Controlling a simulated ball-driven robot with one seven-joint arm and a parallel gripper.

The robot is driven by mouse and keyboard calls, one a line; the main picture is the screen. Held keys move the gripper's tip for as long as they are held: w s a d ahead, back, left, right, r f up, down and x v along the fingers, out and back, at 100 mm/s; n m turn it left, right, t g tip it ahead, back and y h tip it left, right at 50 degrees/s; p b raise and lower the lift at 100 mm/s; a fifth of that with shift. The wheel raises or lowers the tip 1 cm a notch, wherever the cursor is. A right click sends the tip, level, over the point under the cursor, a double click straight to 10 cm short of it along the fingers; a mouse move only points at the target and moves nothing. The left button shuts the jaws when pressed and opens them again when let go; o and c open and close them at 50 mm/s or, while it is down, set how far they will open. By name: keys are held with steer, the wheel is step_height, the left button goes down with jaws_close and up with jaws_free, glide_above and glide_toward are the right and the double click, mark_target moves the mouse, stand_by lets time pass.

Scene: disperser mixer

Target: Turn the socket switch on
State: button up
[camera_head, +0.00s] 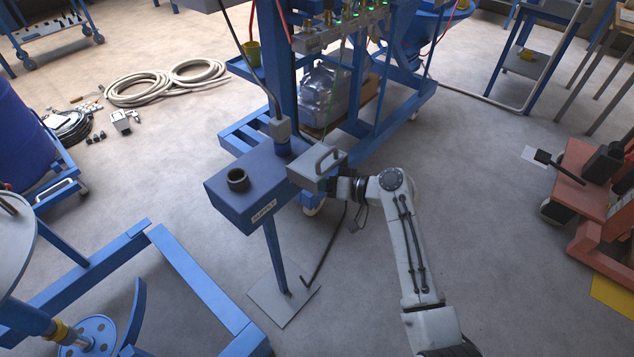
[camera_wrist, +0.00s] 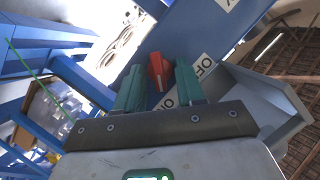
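The blue supply box (camera_head: 235,205) stands on a thin post and has a black round socket (camera_head: 238,180) on top. Its blue face (camera_wrist: 200,30) fills the upper middle of the wrist view. A small red switch lever (camera_wrist: 160,72) is on that face, with a white OFF label (camera_wrist: 204,68) to its right. Contact cannot be told. In the head view, my fingertips and the lever are hidden.
A grey housing with a handle (camera_head: 318,165) sits at the box's right side, by my wrist. The blue frame machine (camera_head: 295,60) stands behind. A blue frame (camera_head: 150,260) lies front left. A black cable runs down beside the post.

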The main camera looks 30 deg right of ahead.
steer(key=v, duration=1)
steer(key=shift+s+d, duration=0.25)
steer(key=shift+s, duration=0.1)
steer(key=s+a+f+n+g+h, duration=0.2)
steer(key=s+a+f+g, duration=0.45)
steer(key=s+f, duration=0.3)
steer(key=s+a+g+h, duration=0.2)
steer(key=s+g+h, duration=0.3)
steer(key=s, duration=1.3)
steer(key=shift+p, duration=0.4)
